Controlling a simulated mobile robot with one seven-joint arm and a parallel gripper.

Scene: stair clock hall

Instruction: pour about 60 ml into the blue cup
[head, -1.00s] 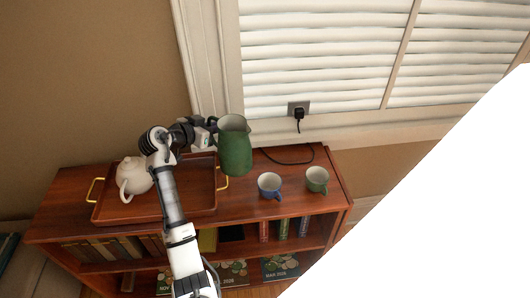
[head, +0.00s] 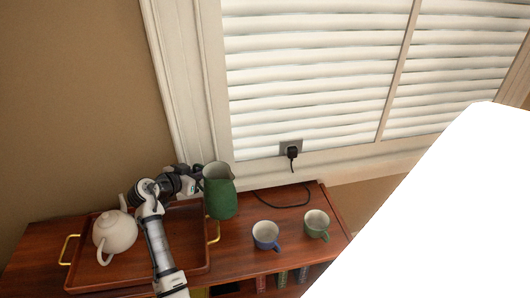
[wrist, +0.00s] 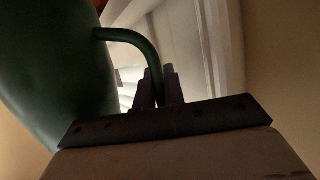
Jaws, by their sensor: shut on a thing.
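A green pitcher (head: 221,198) is in my gripper (head: 197,180), near the right end of the tray. It looks close to upright and seems raised above the top. In the wrist view my fingers (wrist: 160,88) are shut on the pitcher's curved handle (wrist: 140,42), with its green body (wrist: 50,75) at the left. The blue cup (head: 265,236) stands upright on the wooden top, right of the pitcher and apart from it. The level inside the pitcher and the cup cannot be made out.
A green cup (head: 316,225) stands just right of the blue cup. A white teapot (head: 114,232) sits on the brown tray (head: 185,262) with brass handles. A cord runs from a wall outlet (head: 291,147) behind the cups. A white shape covers the lower right.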

